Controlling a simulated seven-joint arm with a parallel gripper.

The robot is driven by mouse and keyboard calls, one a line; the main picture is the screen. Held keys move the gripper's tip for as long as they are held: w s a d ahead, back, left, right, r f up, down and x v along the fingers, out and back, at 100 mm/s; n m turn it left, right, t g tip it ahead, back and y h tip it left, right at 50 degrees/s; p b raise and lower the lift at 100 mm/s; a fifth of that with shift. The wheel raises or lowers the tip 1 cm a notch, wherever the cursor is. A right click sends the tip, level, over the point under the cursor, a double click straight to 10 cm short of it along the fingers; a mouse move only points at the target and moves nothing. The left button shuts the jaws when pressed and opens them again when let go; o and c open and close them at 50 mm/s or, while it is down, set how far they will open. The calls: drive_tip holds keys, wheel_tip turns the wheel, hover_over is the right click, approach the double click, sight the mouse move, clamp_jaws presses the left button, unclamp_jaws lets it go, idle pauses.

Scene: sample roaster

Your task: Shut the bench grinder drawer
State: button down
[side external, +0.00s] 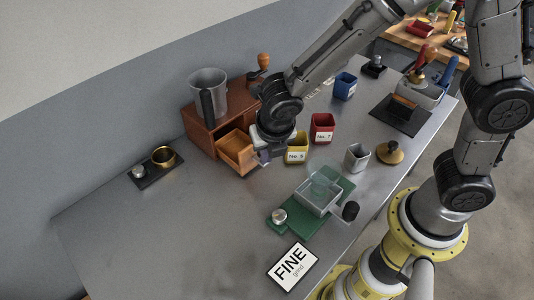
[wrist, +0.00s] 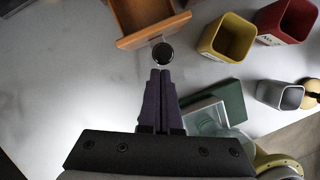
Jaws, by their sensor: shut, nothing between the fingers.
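The wooden grinder (side external: 204,132) stands at the back left of the bench with its drawer (side external: 237,152) pulled out toward the front. In the wrist view the open drawer (wrist: 150,32) shows its front panel and a round dark knob (wrist: 163,54). My gripper (side external: 267,157) is in front of the drawer, at its right side in the side view. In the wrist view my gripper (wrist: 161,72) is shut and empty, its fingertips just short of the knob or touching it; I cannot tell which. My wrist hides part of the grinder's right side.
A yellow cup (side external: 296,154), a red cup (side external: 322,128) and a grey cup (side external: 357,157) stand right of my gripper. A green board with a clear tray (side external: 318,196) and a FINE card (side external: 292,267) lie in front. The bench at left front is clear.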

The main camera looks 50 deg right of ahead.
drive_tip(key=w, duration=0.9)
drive_tip(key=shift+w, duration=0.3)
